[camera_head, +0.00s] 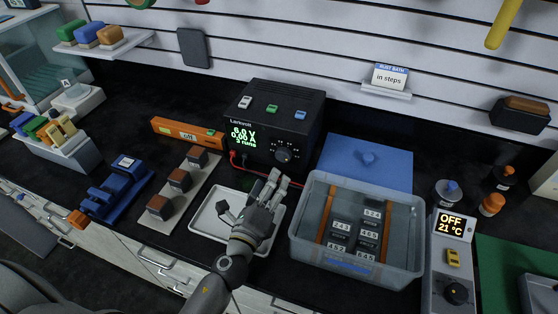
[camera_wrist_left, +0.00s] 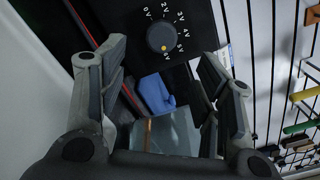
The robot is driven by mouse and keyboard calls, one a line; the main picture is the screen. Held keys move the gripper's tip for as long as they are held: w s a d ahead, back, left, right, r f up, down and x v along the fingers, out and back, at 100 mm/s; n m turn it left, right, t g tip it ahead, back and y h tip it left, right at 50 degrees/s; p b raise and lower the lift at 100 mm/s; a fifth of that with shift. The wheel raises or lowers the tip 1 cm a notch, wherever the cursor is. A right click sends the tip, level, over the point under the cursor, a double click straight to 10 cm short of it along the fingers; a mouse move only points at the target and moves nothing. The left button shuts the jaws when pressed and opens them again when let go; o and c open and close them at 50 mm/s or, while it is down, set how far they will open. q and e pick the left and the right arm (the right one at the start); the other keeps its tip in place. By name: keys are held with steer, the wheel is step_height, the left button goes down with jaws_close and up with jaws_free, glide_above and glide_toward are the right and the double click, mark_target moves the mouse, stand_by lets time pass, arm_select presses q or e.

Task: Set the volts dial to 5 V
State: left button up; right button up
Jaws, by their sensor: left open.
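The black power supply (camera_head: 270,125) stands at the back of the bench; its green display reads 6.0 V, 0.00 A. Its round volts dial (camera_head: 285,154) is at the lower right of its front. The dial (camera_wrist_left: 160,36) also shows in the left wrist view, ringed by volt labels; its yellow mark points to the end of the scale past 5 V, by the 6 V label. My left gripper (camera_head: 276,181) is open and empty, in front of and below the dial, apart from it. Its fingers (camera_wrist_left: 163,62) spread in the wrist view below the dial. My right gripper is not in view.
A white tray (camera_head: 208,222) lies under my left gripper. A clear water tub (camera_head: 405,262) with numbered blocks stands to the right, a blue lidded panel (camera_head: 370,160) behind it. A red lead (camera_head: 234,155) runs from the supply. A strip with brown blocks (camera_head: 165,222) lies left.

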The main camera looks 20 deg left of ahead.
mark_target(283, 159)
arm_select(q)
steer(key=w, duration=0.4)
steer(key=w+p, duration=0.1)
steer(key=w, duration=0.3)
steer(key=shift+w+d, duration=0.2)
steer(key=shift+w, duration=0.1)
steer(key=c, duration=1)
